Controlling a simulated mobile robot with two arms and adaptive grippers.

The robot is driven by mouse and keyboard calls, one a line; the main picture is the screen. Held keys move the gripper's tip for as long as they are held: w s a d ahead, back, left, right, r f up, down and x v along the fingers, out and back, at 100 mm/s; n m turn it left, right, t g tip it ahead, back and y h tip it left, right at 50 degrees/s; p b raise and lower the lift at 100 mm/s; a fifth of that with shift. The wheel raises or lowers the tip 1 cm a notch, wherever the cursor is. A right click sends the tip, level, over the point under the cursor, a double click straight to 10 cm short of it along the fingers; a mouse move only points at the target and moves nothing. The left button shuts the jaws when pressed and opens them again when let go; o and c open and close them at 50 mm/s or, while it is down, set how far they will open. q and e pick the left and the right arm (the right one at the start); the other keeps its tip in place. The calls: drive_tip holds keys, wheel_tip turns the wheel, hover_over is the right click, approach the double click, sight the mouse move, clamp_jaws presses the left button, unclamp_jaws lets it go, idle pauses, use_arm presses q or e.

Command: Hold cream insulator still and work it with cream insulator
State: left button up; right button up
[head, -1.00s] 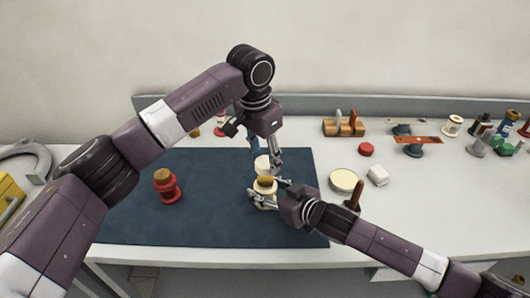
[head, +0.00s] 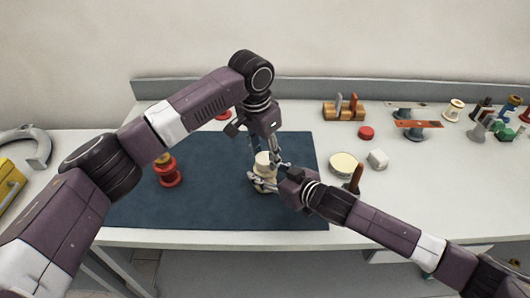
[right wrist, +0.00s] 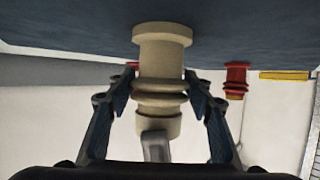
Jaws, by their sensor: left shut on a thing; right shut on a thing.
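A cream insulator (head: 268,187) stands upright near the right side of the blue mat (head: 220,205). My right gripper (head: 264,181) is shut around its ribbed body; the right wrist view, upside down, shows its flange (right wrist: 162,33) at the mat and a finger on each side. A second, shorter cream insulator piece (head: 262,158) is in my left gripper (head: 270,160), which reaches down from above. The two pieces line up and appear to touch, one on top of the other; the fingers partly hide the joint. A grey left finger (right wrist: 156,145) shows beside the upper end.
A red insulator with a brown top (head: 167,173) stands at the mat's left. Right of the mat are a round cream-topped dish (head: 343,164), a white block (head: 377,158), a red disc (head: 366,132) and a wooden tool rack (head: 344,110). The mat's middle is clear.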

use_arm(q)
drive_tip(key=shift+f, duration=0.15)
drive_tip(key=o, duration=0.9)
use_arm(e)
drive_tip(key=o, duration=1.6)
use_arm(q)
wheel_tip(320, 180, up, 12)
drive_tip(key=s+a, duration=0.1)
drive_tip(key=shift+s+a+f, duration=0.1)
drive_tip(key=shift+a, duration=0.05)
use_arm(e)
drive_tip(key=shift+d, duration=0.1)
